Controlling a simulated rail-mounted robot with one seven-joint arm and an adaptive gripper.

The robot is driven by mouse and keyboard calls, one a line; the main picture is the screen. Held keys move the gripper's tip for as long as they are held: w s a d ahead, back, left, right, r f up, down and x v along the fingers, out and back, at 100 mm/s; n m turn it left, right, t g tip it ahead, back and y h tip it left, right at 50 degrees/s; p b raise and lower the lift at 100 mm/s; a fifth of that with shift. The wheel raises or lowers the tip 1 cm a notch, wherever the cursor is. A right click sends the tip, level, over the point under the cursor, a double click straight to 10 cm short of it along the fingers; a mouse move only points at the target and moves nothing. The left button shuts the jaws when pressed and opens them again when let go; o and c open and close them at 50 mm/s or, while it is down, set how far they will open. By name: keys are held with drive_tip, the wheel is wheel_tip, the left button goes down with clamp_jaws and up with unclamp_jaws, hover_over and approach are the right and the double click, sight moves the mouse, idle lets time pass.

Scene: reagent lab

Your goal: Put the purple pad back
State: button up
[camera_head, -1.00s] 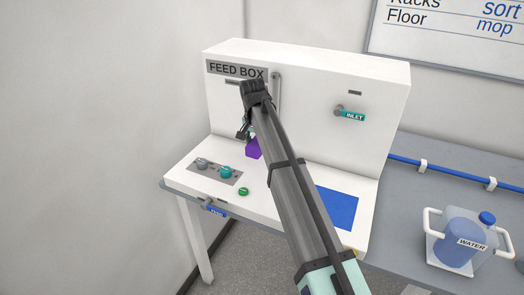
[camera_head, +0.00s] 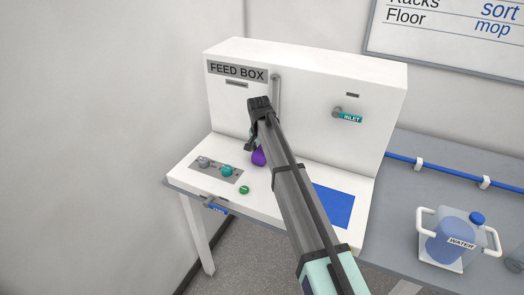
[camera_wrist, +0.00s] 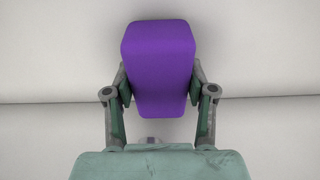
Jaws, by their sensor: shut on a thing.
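The purple pad (camera_wrist: 158,62) is a block with rounded edges. In the wrist view it sits between the two fingers of my gripper (camera_wrist: 158,90), which is shut on it. In the head view the purple pad (camera_head: 259,158) shows only in part, beside my arm and above the white ledge of the feed box (camera_head: 225,110). My gripper (camera_head: 253,147) is mostly hidden behind my arm there. I cannot tell how far the pad is from the ledge. A blue square (camera_head: 333,207) lies on the ledge to the right of my arm.
A grey panel with knobs (camera_head: 216,170) and a green button (camera_head: 244,190) are on the ledge, left of my arm. A teal-tagged INLET handle (camera_head: 348,118) sticks out of the upright face. A water container (camera_head: 452,243) stands on the grey bench at right.

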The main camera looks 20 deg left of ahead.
sight(260, 152)
drive_tip(key=shift+f, duration=0.15)
drive_tip(key=o, duration=1.1)
wheel_tip(260, 152, up, 12)
drive_tip(key=s+b, duration=0.1)
drive_tip(key=b, duration=0.2)
drive_tip(key=shift+s, duration=0.25)
drive_tip(key=shift+a, duration=0.1)
